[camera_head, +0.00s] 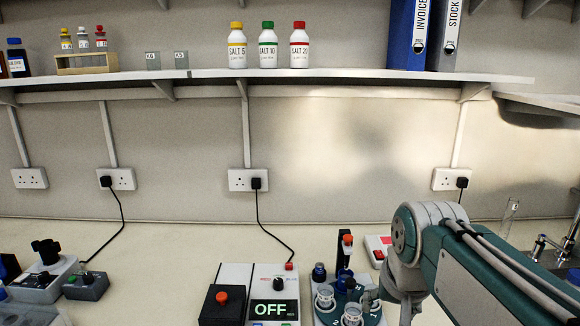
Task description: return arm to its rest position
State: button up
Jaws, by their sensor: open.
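My arm (490,275), teal and grey, reaches in from the lower right corner. Its rounded grey joint (408,235) is raised above the bench at the right. My gripper (386,303) hangs below this joint, pointing down beside the round teal holder (325,302). Its jaws are apart, and I see nothing held in them. The lower end of the gripper is partly cut off by the bottom edge of the view.
A device (273,285) reading OFF and a black box with a red knob (222,298) stand left of the holder. A clear tube (509,218) and a tap (540,245) are at the right. A shelf (330,76) with bottles and binders runs above. The bench behind the device is mostly clear.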

jog(key=s+f+n+t, duration=0.1)
jog(key=s+f+n, duration=0.1)
jog(key=s+f, duration=0.4)
jog(key=s, duration=0.4)
jog(key=shift+s+f+n+t, duration=0.15)
jog(key=shift+s+n+t, duration=0.05)
jog(key=shift+n+t, duration=0.2)
